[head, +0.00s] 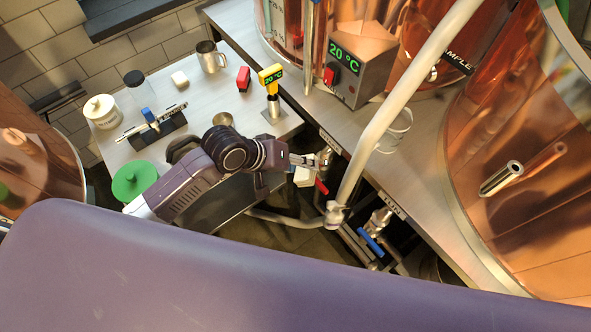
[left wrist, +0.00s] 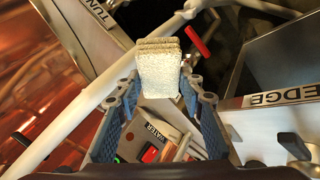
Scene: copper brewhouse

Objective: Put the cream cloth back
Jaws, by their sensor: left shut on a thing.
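The cream cloth (left wrist: 160,78) is a folded, layered pad between the two fingers of my left gripper (left wrist: 155,95) in the left wrist view. The gripper is shut on it, and the cloth sticks out past the fingertips. In the head view my left gripper (head: 306,160) reaches right past the edge of the steel table, and a pale bit of the cloth (head: 304,177) shows below its fingers. My right gripper is in neither view.
A white pipe (head: 378,122) runs close by the gripper. A red valve handle (head: 321,187) and a blue one (head: 370,243) are near. The steel table (head: 215,100) holds a mug (head: 210,57), a yellow thermometer (head: 270,77) and a green lid (head: 133,180). A control box (head: 361,70) stands behind.

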